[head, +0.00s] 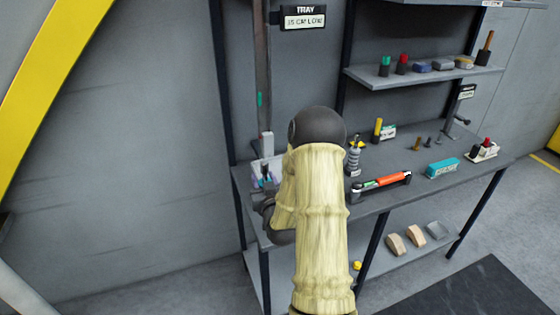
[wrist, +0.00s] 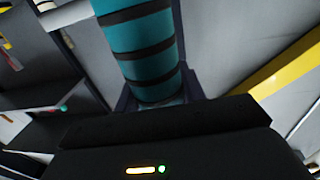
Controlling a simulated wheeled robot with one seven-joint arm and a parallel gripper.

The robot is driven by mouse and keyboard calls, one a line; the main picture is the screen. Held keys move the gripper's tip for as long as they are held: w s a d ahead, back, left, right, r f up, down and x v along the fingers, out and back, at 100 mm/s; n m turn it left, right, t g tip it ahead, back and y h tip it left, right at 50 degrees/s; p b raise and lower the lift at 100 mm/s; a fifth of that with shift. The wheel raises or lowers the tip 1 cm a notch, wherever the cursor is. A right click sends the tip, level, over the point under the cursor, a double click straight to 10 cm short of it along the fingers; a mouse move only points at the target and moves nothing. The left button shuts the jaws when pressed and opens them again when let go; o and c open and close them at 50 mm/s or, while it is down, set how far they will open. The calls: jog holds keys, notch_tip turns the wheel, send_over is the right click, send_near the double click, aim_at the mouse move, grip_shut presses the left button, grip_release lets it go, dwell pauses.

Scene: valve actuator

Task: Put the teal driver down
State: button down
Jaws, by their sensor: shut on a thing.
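The teal driver (wrist: 140,45) fills the upper middle of the wrist view, a teal cylinder with black bands. My gripper (wrist: 157,95) is shut on it, with a dark finger on either side of its lower end. The far end of the driver runs out of the top of the picture. In the head view my own arm hides most of the gripper, and I cannot make out the driver clearly there.
A dark upright post (head: 262,75) rises behind the tray. A shelf (head: 420,78) holds several small items.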

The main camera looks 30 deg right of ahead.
jog(key=s+a+f+n+y, duration=0.1)
jog(key=s+a+f+y, duration=0.1)
jog(key=a+f, duration=0.7)
jog(key=s+a+f+n+t+y, duration=0.1)
jog(key=s+a+f+n+y, duration=0.1)
jog(key=a+f, duration=0.7)
jog(key=a+y, duration=0.1)
jog(key=a, duration=0.2)
jog(key=shift+a+f+n+y, duration=0.15)
jog(key=shift+a+n+y, duration=0.15)
jog(key=shift+a+y, duration=0.1)
